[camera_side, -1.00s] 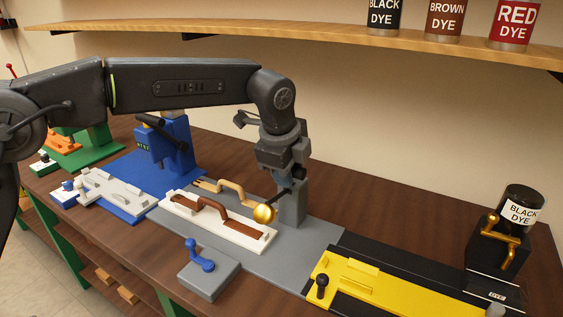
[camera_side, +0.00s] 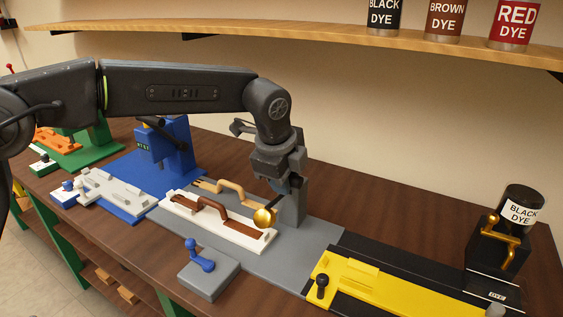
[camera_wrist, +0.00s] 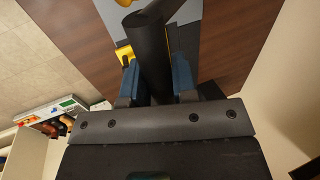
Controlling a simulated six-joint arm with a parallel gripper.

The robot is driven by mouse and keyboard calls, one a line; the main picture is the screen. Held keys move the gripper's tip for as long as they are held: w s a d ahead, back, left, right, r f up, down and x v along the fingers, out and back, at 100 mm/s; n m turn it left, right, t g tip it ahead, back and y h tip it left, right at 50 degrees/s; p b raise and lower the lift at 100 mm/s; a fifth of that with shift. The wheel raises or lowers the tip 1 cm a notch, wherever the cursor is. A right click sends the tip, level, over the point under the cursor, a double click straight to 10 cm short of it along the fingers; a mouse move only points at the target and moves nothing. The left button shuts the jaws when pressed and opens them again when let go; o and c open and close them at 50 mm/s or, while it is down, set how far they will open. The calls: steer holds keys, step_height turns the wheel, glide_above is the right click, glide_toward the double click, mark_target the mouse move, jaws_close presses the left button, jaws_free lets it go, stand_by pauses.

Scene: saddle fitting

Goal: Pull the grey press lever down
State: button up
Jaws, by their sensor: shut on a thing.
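The grey press (camera_side: 293,207) stands at the back of a grey base plate. Its lever ends in a gold ball (camera_side: 263,218), which hangs low in front of the press, above the right end of the white tray. My gripper (camera_side: 284,186) is at the lever beside the press post. In the wrist view, its two blue fingers (camera_wrist: 157,82) close on both sides of a dark round bar, the lever (camera_wrist: 154,50). The lever's pivot is hidden behind my gripper in the side view.
A white tray (camera_side: 259,245) with a brown strap piece (camera_side: 220,216) lies below the ball. A grey block with a blue handle (camera_side: 201,254) stands in front. A yellow plate (camera_side: 380,288) lies right, and a blue press (camera_side: 165,145) stands left.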

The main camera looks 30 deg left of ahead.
steer(key=s+f, duration=0.4)
steer(key=f, duration=0.6)
steer(key=shift+s, duration=0.4)
stand_by(1.5)
steer(key=shift+o, duration=1.4)
steer(key=shift+s, duration=0.1)
steer(key=o, duration=0.5)
steer(key=shift+r, duration=0.1)
steer(key=shift+c, duration=0.2)
steer(key=shift+r, duration=0.1)
steer(key=v, duration=0.6)
